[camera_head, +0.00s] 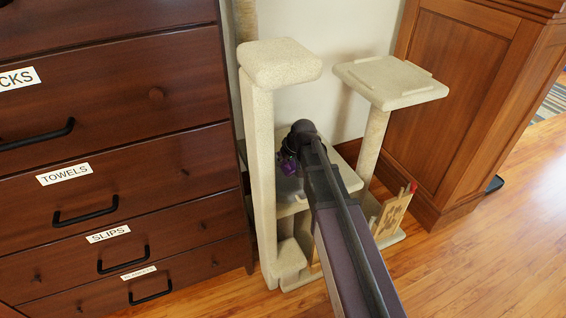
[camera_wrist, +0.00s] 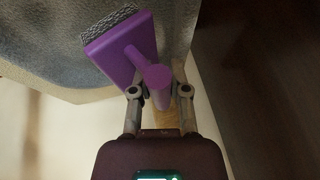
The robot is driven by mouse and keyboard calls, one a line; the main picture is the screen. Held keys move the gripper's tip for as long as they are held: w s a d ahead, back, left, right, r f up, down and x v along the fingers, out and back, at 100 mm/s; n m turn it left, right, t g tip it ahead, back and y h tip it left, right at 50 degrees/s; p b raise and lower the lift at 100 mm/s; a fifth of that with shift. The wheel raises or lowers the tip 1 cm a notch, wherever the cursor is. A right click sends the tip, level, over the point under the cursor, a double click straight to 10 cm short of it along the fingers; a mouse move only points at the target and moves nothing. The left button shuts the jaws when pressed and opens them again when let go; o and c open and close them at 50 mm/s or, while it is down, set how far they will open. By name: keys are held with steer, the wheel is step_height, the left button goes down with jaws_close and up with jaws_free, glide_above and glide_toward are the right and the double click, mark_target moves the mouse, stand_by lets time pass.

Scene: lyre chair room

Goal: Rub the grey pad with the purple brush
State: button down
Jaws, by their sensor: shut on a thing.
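The purple brush (camera_wrist: 118,50) has a flat rectangular head with grey bristles and a round handle. My gripper (camera_wrist: 160,95) is shut on its handle in the wrist view. The grey pad (camera_wrist: 50,50) is the grey surface at the upper left there, and the brush head is over it. I cannot tell whether the bristles touch it. In the head view a bit of the purple brush (camera_head: 288,165) shows at the end of my arm, over the grey pad (camera_head: 291,187) on the cat tree's middle platform. My arm hides much of the pad and my gripper.
The beige cat tree has a tall left post (camera_head: 260,180) and a raised right platform (camera_head: 390,80) close around my arm. A dark wooden dresser (camera_head: 120,120) stands at the left and a wooden cabinet (camera_head: 475,90) at the right. The floor at the lower right is clear.

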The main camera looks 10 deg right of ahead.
steer(key=shift+r+p, duration=0.5)
steer(key=shift+r, duration=0.25)
steer(key=shift+r+p, duration=1.5)
steer(key=shift+r, duration=0.05)
steer(key=shift+s+f, duration=0.1)
steer(key=shift+s, duration=0.05)
